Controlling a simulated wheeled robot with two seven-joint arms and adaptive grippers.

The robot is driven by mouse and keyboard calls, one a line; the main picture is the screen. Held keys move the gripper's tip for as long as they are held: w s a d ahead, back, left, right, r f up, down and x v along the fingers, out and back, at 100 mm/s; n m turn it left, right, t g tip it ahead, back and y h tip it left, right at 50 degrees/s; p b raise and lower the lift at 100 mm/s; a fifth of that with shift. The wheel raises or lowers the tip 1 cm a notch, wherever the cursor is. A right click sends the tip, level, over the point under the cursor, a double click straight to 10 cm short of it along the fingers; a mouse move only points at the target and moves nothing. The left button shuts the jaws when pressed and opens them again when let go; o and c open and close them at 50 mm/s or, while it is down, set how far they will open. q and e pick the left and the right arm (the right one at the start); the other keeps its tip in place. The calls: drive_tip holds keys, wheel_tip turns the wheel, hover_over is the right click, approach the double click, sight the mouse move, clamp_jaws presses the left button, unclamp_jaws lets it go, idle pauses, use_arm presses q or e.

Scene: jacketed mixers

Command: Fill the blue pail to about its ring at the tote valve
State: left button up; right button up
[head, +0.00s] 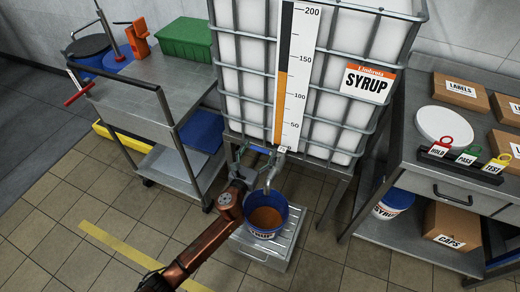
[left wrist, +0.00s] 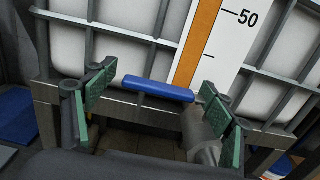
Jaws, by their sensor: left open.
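The blue pail (head: 249,222) stands upright under the tote valve (head: 271,176), with brown syrup (head: 266,217) inside below its rim. I cannot make out its ring or a falling stream. The valve's blue handle (left wrist: 158,90) lies crosswise between the spread green-padded fingers of my left gripper (left wrist: 160,106) in the left wrist view. My left gripper (head: 240,164) is open at the valve, just left of the spout in the head view; contact with the handle is unclear. My right gripper is not in view.
The caged syrup tote (head: 330,75) has a gauge (head: 293,75) with orange between 100 and 150. The pail rests on a low metal stand (head: 272,252). A steel cart (head: 135,90) stands left and a workbench (head: 440,170) with boxes and tags stands right.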

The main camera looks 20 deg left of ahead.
use_arm(q)
drive_tip(key=c, duration=1.7)
